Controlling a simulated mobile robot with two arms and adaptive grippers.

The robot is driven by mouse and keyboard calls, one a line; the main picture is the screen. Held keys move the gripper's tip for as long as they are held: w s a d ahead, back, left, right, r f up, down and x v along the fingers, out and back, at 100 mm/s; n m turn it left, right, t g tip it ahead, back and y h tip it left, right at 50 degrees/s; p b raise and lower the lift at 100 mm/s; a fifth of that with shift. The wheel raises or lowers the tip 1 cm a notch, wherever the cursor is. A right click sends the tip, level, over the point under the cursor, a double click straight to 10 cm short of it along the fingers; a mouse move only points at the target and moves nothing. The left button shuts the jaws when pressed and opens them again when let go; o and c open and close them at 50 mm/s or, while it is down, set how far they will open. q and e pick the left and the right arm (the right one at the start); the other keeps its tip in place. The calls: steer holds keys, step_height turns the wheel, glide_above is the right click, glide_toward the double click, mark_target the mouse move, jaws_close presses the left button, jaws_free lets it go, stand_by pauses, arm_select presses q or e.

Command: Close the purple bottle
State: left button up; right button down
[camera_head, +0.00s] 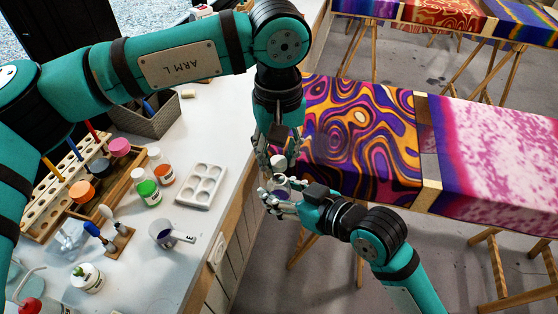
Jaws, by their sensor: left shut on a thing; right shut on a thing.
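My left gripper (279,160) points down beside the right edge of the white table and is shut on a small white cap (279,162). Directly below it, my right gripper (278,193), reaching in from the lower right, is shut on the small purple bottle (281,181). The fingers hide much of the bottle. The cap appears just above the bottle's top; whether they touch is hard to tell at this size.
Patterned silk (365,135) on a wooden frame stands right behind the grippers.

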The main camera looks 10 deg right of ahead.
mark_target(279, 185)
arm_select(q)
steer(key=shift+f, duration=0.95)
steer(key=shift+f, duration=0.55)
steer(key=m, duration=0.7)
steer(key=shift+m, duration=0.4)
steer(key=m, duration=0.8)
steer(key=shift+a+m, duration=0.1)
steer(key=shift+m, duration=0.2)
